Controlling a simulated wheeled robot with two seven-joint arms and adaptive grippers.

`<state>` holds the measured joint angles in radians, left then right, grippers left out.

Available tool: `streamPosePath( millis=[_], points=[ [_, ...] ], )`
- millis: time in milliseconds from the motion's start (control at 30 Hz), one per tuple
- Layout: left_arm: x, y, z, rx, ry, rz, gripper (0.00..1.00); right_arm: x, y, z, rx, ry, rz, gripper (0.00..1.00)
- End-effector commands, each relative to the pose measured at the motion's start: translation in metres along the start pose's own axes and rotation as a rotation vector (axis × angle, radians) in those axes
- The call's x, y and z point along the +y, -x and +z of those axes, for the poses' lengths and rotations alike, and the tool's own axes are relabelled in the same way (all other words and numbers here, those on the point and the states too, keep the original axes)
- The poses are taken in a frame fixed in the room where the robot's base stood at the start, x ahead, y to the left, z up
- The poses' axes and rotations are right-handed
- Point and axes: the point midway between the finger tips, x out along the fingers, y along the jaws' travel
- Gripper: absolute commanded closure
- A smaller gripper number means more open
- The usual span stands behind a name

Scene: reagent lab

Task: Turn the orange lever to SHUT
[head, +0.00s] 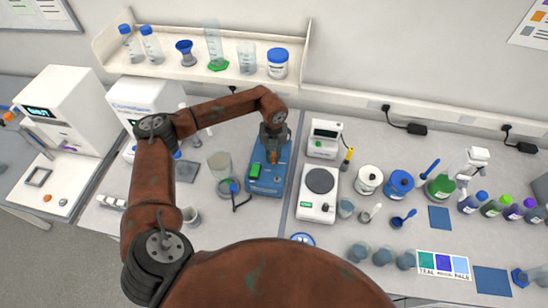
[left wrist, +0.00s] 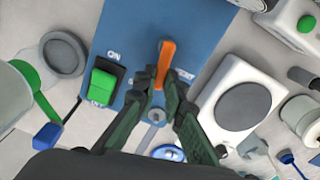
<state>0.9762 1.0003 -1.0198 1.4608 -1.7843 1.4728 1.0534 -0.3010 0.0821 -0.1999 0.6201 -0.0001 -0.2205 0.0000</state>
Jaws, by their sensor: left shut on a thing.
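The orange lever (left wrist: 166,60) stands out from the face of a blue box (left wrist: 205,25) in the left wrist view. Its top end points up the picture and leans slightly right. My left gripper (left wrist: 163,82) is shut on its lower part, one dark green finger on each side. A white label to the right of the lever is partly covered by a finger, so I cannot read it fully. In the head view the left gripper (head: 273,150) reaches down onto the blue box (head: 262,187). My right gripper is not in view.
A green rocker switch (left wrist: 103,86) marked ON and OFF sits left of the lever. A white scale (head: 318,195) stands close to the right of the box, and a stirrer with a beaker (head: 219,165) to its left. Bottles and jars fill the right side.

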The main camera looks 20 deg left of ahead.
Motion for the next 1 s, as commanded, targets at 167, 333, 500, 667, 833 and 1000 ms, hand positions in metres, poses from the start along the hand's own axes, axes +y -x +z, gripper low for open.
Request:
streamPosePath(
  millis=[167, 333, 500, 667, 833, 1000],
  points=[
    [0.005, -0.003, 0.002, -0.003, -0.143, 0.0, 1.0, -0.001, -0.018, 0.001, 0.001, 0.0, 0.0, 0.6],
    [0.007, -0.001, 0.002, -0.002, -0.2, 0.001, 1.0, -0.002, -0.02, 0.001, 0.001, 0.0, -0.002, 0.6],
    [0.007, 0.0, 0.002, -0.002, -0.202, 0.001, 1.0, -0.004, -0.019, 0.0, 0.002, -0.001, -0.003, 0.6],
    [0.007, 0.0, 0.002, -0.002, -0.201, 0.001, 0.84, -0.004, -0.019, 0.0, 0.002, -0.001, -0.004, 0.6],
    [0.007, 0.0, 0.001, -0.001, -0.2, 0.001, 0.72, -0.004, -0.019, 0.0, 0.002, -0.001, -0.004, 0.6],
    [0.007, 0.0, 0.001, -0.001, -0.2, 0.0, 0.72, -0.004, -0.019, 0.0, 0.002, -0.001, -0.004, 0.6]
  ],
)
